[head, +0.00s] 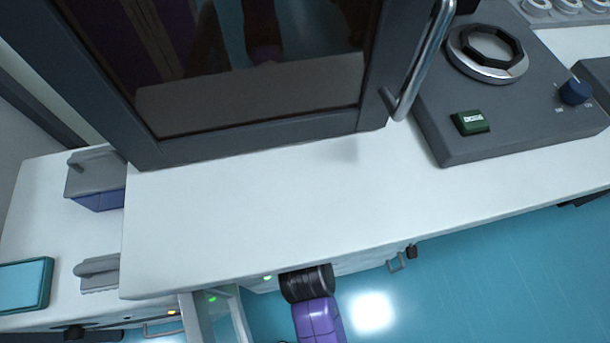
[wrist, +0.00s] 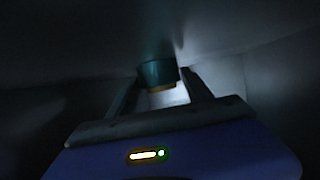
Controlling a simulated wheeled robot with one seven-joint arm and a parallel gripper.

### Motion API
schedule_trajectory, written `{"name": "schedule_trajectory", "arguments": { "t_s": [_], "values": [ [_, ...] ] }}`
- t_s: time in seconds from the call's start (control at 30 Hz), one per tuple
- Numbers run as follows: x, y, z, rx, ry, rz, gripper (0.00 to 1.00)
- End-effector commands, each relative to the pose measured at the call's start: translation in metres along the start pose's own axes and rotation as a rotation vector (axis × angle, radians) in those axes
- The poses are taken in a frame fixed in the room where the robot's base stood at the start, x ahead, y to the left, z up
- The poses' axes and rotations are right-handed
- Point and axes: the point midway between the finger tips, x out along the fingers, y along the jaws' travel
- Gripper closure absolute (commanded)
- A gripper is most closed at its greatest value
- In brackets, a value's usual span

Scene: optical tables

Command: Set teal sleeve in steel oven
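The teal sleeve (wrist: 157,72) is a short dark-teal cylinder with a tan lower edge, in the middle of the wrist view. My gripper (wrist: 159,80) has one finger on each side of it, with the fingertips close against its sides, so it looks shut on the sleeve. The space around them is dark, with pale walls, like the inside of a chamber. In the head view my purple and black arm reaches in under the front edge of the white bench, and the gripper and sleeve are hidden there. I cannot tell for sure which enclosure is the steel oven.
A large dark-framed cabinet with a glass door (head: 270,95) and metal handle (head: 420,60) stands on the white bench (head: 250,210). A grey instrument (head: 520,115) is at right. An open panel (head: 222,318) shows below the bench edge, left of my arm. The teal floor (head: 480,270) is clear.

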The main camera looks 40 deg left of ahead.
Motion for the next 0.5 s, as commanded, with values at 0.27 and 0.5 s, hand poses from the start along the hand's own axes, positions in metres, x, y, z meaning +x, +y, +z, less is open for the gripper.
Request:
{"name": "schedule_trajectory", "arguments": {
  "t_s": [0.27, 0.5],
  "values": [
    [-0.0002, 0.0, -0.0005, 0.0, 0.0, 0.0, 0.25],
    [-0.0073, 0.0003, -0.0031, -0.001, -0.001, 0.0, 0.25]
  ]
}}
